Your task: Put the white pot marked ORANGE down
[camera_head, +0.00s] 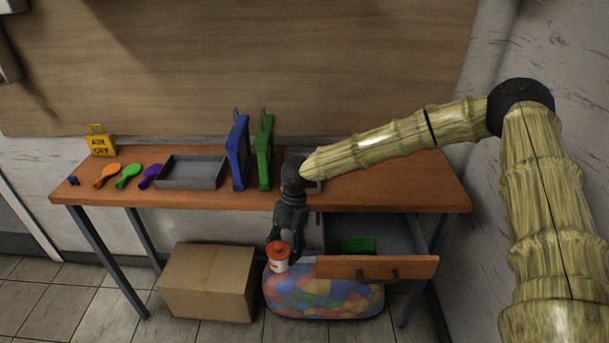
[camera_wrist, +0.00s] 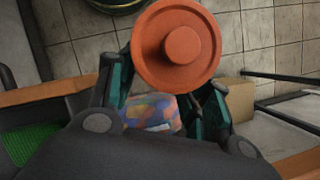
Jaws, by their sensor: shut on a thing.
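The white pot (camera_head: 280,265) has an orange lid with a knob, and its label is too small to read. My gripper (camera_head: 287,244) is shut on it and holds it in the air in front of the table, beside the open drawer. In the wrist view the orange lid (camera_wrist: 176,46) faces the camera between the fingers (camera_wrist: 160,92) and hides the pot's body. What is directly under the pot cannot be told; the multicoloured balloon bag (camera_head: 322,296) shows behind and below it.
A cardboard box (camera_head: 207,282) stands on the floor. The table's right part is clear.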

